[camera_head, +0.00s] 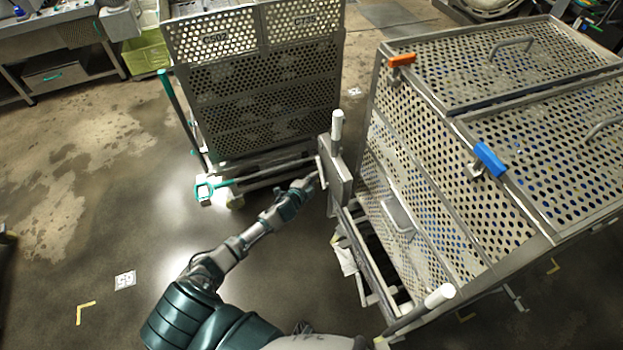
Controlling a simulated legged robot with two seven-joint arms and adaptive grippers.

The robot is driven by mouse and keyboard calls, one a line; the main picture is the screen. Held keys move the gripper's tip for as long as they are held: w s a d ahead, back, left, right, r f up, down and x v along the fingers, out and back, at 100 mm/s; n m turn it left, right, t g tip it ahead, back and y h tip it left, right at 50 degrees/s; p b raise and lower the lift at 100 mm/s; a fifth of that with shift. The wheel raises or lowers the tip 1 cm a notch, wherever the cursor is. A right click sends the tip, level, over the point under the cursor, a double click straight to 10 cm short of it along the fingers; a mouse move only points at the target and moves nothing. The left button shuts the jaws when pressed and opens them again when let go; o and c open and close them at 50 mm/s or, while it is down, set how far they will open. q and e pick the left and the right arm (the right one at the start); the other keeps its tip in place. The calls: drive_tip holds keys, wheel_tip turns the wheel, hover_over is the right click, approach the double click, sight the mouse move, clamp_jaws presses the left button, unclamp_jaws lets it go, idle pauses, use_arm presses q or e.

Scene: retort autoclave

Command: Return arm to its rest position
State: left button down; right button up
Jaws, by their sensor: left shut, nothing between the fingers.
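My left arm reaches up from the bottom of the head view. I cannot tell whether the gripper touches the bracket. The gripper is small in the picture and its fingertips are hard to make out. My right gripper does not show.
The perforated cage cart (480,130), with orange (402,60) and blue (490,159) clips, fills the right. Another perforated cart (260,90) with a teal handle (205,189) stands ahead. A green bin (148,52) stands back left.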

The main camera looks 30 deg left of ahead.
use_arm(q)
drive_tip(key=s+f+n+g, duration=0.7)
drive_tip(key=s+f, duration=2.1)
drive_tip(key=f, duration=0.4)
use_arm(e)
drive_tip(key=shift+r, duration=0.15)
use_arm(q)
drive_tip(key=s+d+f+n+g, duration=0.1)
drive_tip(key=s+d+f+g, duration=0.1)
drive_tip(key=s, duration=0.8)
drive_tip(key=s+d+f+n+g, duration=0.2)
drive_tip(key=s+d+f, duration=0.2)
drive_tip(key=s, duration=0.6)
drive_tip(key=s+d+f+n+g, duration=0.1)
drive_tip(key=s+d+f+g, duration=0.1)
drive_tip(key=s, duration=0.8)
wheel_tip(320, 180, down, 3)
drive_tip(key=shift+s+d+r, duration=0.1)
drive_tip(key=shift+s+d, duration=0.2)
drive_tip(key=shift+d, duration=0.2)
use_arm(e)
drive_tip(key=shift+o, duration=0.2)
